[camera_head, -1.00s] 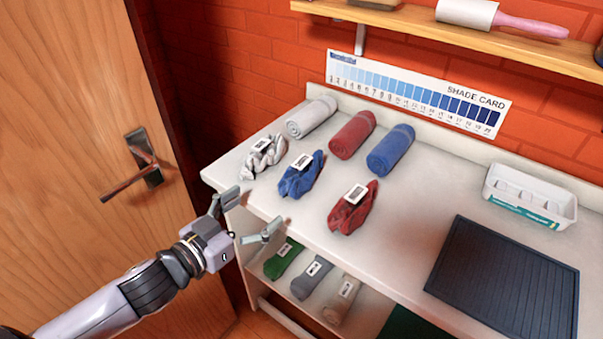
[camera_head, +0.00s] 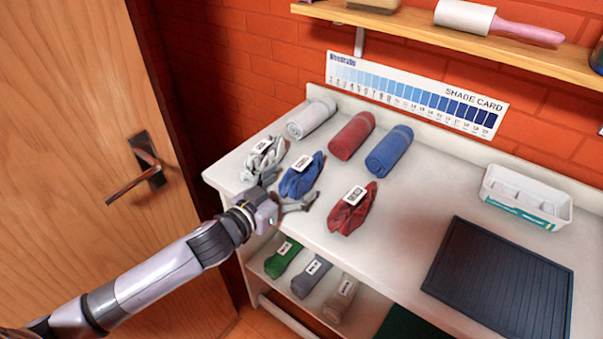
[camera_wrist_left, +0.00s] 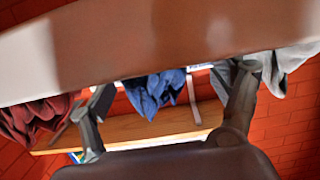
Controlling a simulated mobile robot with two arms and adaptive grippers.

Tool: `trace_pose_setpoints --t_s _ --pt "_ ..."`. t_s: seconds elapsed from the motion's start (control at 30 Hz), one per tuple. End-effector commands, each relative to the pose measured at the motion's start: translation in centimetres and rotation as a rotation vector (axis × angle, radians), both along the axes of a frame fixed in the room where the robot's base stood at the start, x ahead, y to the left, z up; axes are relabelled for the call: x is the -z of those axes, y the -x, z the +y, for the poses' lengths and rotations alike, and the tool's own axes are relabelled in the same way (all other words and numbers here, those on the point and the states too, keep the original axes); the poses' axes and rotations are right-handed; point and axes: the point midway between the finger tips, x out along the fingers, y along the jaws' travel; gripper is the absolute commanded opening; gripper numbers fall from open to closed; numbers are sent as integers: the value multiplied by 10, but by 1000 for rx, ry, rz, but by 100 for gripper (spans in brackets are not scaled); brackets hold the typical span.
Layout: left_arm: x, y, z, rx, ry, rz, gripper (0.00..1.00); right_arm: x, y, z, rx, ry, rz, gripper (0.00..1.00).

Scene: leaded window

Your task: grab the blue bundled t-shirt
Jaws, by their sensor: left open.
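The blue bundled t-shirt (camera_head: 301,176) is a crumpled bundle with a white tag, lying near the front left of the white counter. In the left wrist view it (camera_wrist_left: 152,92) shows between the two fingers, beyond them. My left gripper (camera_head: 286,193) is open and empty, just in front of the blue bundle at the counter's front edge. In the left wrist view its fingers (camera_wrist_left: 166,112) are spread apart. I cannot tell whether a finger touches the cloth. My right gripper is not in view.
A white-grey bundle (camera_head: 263,160) lies left of the blue one and a red bundle (camera_head: 351,210) right. Rolled white (camera_head: 311,119), red (camera_head: 352,136) and blue (camera_head: 389,151) cloths lie behind. A white tray (camera_head: 526,198) and dark ribbed mat (camera_head: 499,284) are at right.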

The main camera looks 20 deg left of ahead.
Motion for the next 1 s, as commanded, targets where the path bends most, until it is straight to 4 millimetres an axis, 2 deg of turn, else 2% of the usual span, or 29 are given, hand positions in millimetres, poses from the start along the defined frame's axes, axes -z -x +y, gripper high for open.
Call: trace_pose_setpoints --t_s 0.2,0.53,1.0 --pt "2 -27 -9 -1 1 -2 83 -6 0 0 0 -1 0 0" --pt "4 -32 -11 0 0 0 82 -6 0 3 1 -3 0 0" --pt "4 -32 -11 0 0 0 51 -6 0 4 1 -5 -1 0"
